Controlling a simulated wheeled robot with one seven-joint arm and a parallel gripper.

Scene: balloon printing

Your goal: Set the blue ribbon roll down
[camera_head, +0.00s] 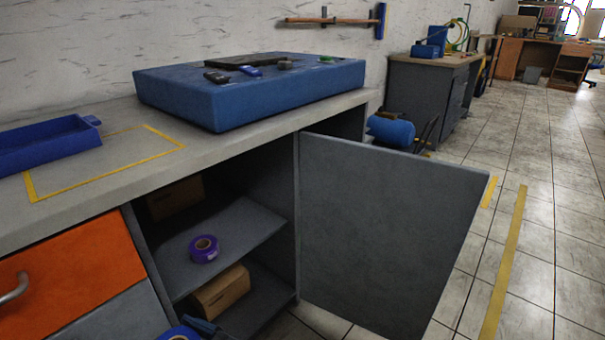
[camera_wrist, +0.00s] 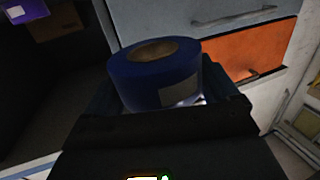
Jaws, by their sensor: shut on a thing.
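The blue ribbon roll (camera_wrist: 155,77) is between the fingers of my gripper (camera_wrist: 170,100) in the wrist view, with its cardboard core facing up. My gripper is shut on it. In the head view only a bit of the blue roll (camera_head: 180,332) and the top of my gripper (camera_head: 205,328) show at the bottom edge, low in front of the open cabinet. A purple ribbon roll (camera_head: 203,249) lies on the cabinet's middle shelf (camera_head: 245,222). It also shows at the upper left of the wrist view (camera_wrist: 22,10).
The cabinet door (camera_head: 385,235) stands open to the right. A cardboard box (camera_head: 221,292) sits below the shelf and another (camera_head: 175,199) at the back above it. The orange drawer (camera_head: 70,275) is left of the opening. A blue tray (camera_head: 45,146) and blue block (camera_head: 250,100) stand on the counter.

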